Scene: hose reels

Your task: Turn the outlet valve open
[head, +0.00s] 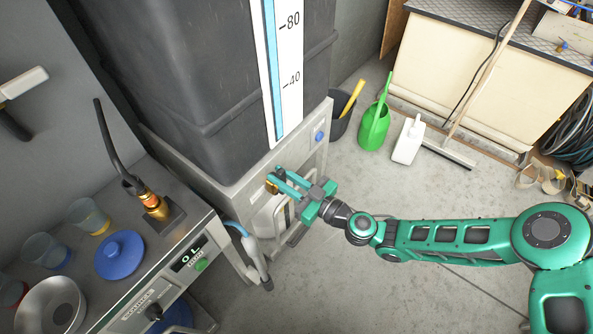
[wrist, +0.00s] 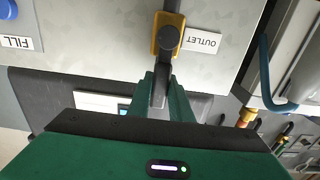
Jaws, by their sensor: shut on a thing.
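The outlet valve (head: 271,187) is a small brass-yellow fitting low on the front of the tank's pale base. In the wrist view its yellow body (wrist: 155,42) sits left of the OUTLET label (wrist: 198,40), and a dark grey lever (wrist: 168,36) runs from it down the picture toward me. My gripper (head: 283,179) reaches in from the right. In the wrist view, the green fingers of my gripper (wrist: 161,95) are shut on the lever's lower end. The fingers hide part of the lever.
A dark tank (head: 200,70) with a level scale (head: 283,60) stands above. A blue FILL button (head: 319,136) is on the base. A hose with a grey nozzle (head: 254,262) hangs left of my gripper. A green watering can (head: 375,125) and white jug (head: 409,140) stand behind.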

